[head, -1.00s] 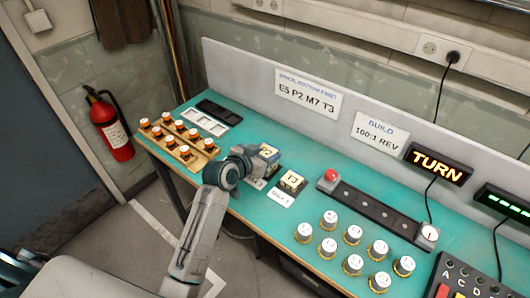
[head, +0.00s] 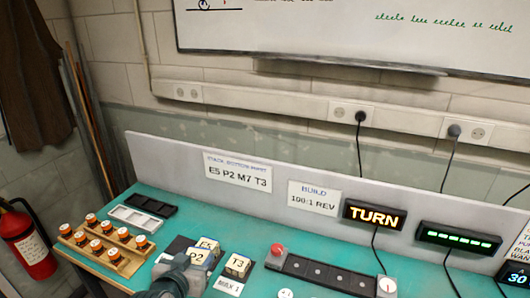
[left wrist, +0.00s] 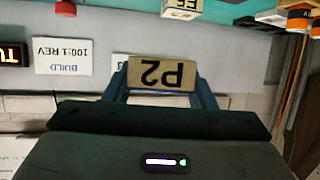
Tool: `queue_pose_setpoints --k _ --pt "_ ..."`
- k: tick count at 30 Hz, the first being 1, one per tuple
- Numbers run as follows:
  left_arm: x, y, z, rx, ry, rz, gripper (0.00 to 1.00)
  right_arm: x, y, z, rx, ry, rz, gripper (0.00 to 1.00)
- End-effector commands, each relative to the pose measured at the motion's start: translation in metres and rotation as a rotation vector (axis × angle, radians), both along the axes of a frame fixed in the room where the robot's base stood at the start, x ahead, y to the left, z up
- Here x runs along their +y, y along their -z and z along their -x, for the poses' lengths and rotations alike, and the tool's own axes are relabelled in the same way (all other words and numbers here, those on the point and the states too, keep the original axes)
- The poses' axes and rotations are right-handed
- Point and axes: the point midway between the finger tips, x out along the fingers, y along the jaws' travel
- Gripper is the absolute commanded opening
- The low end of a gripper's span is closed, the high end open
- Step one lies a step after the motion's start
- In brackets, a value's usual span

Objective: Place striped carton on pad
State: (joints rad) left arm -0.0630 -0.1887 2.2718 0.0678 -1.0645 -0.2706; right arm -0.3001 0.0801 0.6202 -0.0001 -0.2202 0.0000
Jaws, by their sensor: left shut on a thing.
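My left gripper (head: 180,274) is shut on a tan carton (head: 199,258) marked P2. In the left wrist view the P2 carton (left wrist: 160,73) sits between the two blue fingers (left wrist: 162,88), upside down in the picture. I cannot make out stripes on it. A carton marked E5 (head: 208,243) stands just behind it and also shows at the top of the left wrist view (left wrist: 183,8). My right gripper is not in view.
A wooden rack (head: 86,258) of orange-capped jars stands at left, with a white tray (head: 134,217) and black tray (head: 152,205) behind it. A dark strip with a red button (head: 278,250) lies right of T3. A grey panel (head: 160,160) bounds the bench's back.

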Motion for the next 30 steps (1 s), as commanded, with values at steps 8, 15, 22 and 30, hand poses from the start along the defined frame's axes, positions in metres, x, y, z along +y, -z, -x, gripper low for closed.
queue_pose_setpoints --k 8,15,22,30 --pt "0.024 -0.019 -0.015 -0.013 -0.138 0.006 0.27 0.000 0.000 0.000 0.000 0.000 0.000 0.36" --pt "0.000 0.002 0.001 0.005 0.000 0.002 0.27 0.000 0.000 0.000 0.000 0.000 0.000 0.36" --pt "-0.030 0.021 0.024 -0.004 0.169 0.007 0.27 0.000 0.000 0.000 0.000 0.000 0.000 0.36" --pt "-0.035 0.023 0.029 -0.013 0.203 0.008 0.27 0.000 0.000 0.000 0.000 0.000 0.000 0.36"
